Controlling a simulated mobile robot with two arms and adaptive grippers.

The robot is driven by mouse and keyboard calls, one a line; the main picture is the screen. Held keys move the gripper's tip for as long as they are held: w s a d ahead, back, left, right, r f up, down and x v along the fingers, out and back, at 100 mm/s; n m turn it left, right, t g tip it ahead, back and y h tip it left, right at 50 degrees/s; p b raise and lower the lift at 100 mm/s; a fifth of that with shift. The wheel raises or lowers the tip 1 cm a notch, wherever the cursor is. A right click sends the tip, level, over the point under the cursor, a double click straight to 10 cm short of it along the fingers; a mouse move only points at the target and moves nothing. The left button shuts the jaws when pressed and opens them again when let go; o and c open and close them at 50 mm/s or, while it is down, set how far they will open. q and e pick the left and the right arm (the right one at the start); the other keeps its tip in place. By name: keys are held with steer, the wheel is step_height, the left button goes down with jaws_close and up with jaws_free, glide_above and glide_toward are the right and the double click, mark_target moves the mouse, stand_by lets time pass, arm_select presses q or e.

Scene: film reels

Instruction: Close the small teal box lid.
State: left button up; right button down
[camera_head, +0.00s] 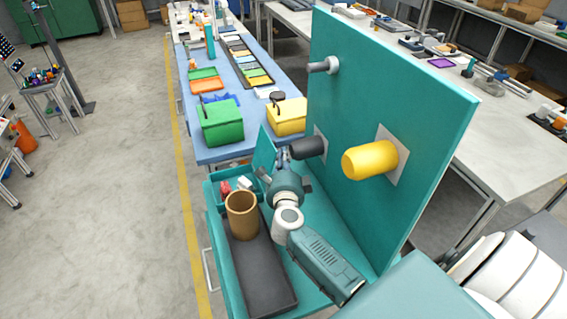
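The small teal box (222,179) sits at the far end of the teal cart top, with a red item and white items inside. Its teal lid (265,148) stands raised at the box's right side. My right gripper (283,154) is close beside the lid, on its right. I cannot tell whether they touch. The gripper is small and dark here, and its finger opening is not clear. My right wrist and forearm hide part of the box's right side and the cart. My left gripper is not in view.
A tall teal panel (410,90) rises on the right, bearing a black roll (309,148) and a yellow roll (368,160). A blue-topped table (222,153) stands beyond.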

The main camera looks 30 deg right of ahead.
steer(key=shift+x, duration=1.5)
steer(key=shift+r, duration=0.1)
